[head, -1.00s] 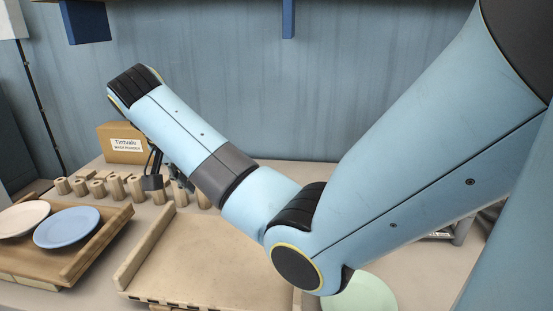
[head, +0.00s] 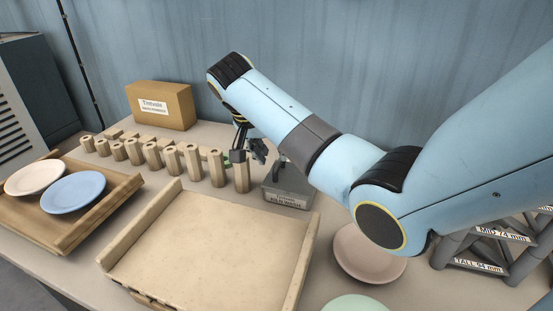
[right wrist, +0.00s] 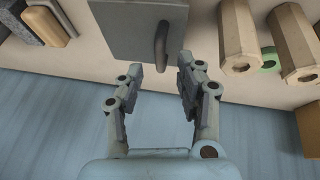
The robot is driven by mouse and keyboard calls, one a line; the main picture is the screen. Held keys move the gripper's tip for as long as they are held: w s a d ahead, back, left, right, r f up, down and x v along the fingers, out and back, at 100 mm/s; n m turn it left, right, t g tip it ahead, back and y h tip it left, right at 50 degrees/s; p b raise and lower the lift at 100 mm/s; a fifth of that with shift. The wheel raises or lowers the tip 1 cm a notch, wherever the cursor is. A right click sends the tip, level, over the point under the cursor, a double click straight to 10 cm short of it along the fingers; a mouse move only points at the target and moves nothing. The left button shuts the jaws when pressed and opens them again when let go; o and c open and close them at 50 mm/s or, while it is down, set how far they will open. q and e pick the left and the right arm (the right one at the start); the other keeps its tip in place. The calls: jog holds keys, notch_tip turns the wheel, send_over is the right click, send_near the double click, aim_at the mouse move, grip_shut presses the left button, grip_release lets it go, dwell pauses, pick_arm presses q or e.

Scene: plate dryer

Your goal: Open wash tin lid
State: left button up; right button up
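The wash tin (head: 288,190) is a grey box with a printed label on its front, standing behind the pale wooden tray. In the right wrist view, a flat grey surface, apparently the tin's lid (right wrist: 125,30), carries a darker upright tab or handle (right wrist: 161,45). My right gripper (head: 252,152) is just left of and above the tin. In the right wrist view my right gripper (right wrist: 160,75) is open and empty, its fingers apart and pointing at the tab, with no clear contact. My left gripper is not in view.
Wooden pegs (head: 170,157) stand in a row left of the tin, close to the gripper. A cardboard box (head: 160,105) stands behind them. The wooden tray (head: 215,245) in front is bare. A pink plate (head: 365,255) and dark rack (head: 490,245) are at the right.

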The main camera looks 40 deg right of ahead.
aim_at(277, 164)
jog(key=shift+x, duration=1.7)
jog(key=shift+c, duration=0.2)
grip_shut()
